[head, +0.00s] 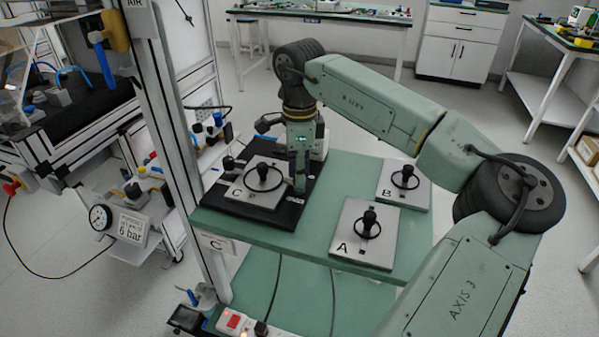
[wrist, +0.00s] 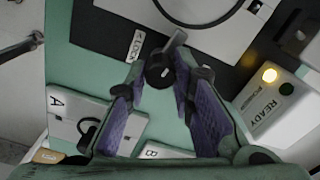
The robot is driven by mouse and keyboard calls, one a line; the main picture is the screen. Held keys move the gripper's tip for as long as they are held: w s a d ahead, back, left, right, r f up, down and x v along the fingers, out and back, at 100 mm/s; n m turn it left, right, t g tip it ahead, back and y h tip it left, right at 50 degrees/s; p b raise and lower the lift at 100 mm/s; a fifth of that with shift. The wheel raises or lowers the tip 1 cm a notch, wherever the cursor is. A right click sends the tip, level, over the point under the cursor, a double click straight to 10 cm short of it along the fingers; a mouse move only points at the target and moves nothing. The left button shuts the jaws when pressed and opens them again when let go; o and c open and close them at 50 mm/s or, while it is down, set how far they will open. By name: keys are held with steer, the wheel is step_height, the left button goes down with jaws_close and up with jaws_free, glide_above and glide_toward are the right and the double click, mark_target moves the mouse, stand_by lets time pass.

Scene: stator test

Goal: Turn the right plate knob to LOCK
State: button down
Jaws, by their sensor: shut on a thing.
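The right plate knob (wrist: 160,66) is black with a grey lever that points up and right in the wrist view. It sits on a black base plate (head: 217,206) at the right edge, beside a white LOCK label (wrist: 137,44). The lever does not point straight at the label. My gripper (wrist: 162,80) is shut on the knob, its purple pads on either side. In the head view my gripper (head: 300,187) reaches down at the base plate's right side and hides most of the knob. Plate C (head: 240,197), with a black ring handle, lies on the base plate.
Plate A (head: 345,245) and plate B (head: 415,195), each with a ring handle, lie on the green table (head: 330,180) to the right. A READY box (wrist: 277,105) with a lit yellow lamp stands close to my gripper. A metal post (head: 180,130) rises at the left.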

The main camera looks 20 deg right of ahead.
steer(key=shift+w+n, duration=0.1)
steer(key=shift+n, duration=0.8)
steer(key=shift+r, duration=0.1)
steer(key=c, duration=1.4)
jaws_free()
steer(key=shift+o, duration=0.2)
step_height(320, 180, up, 12)
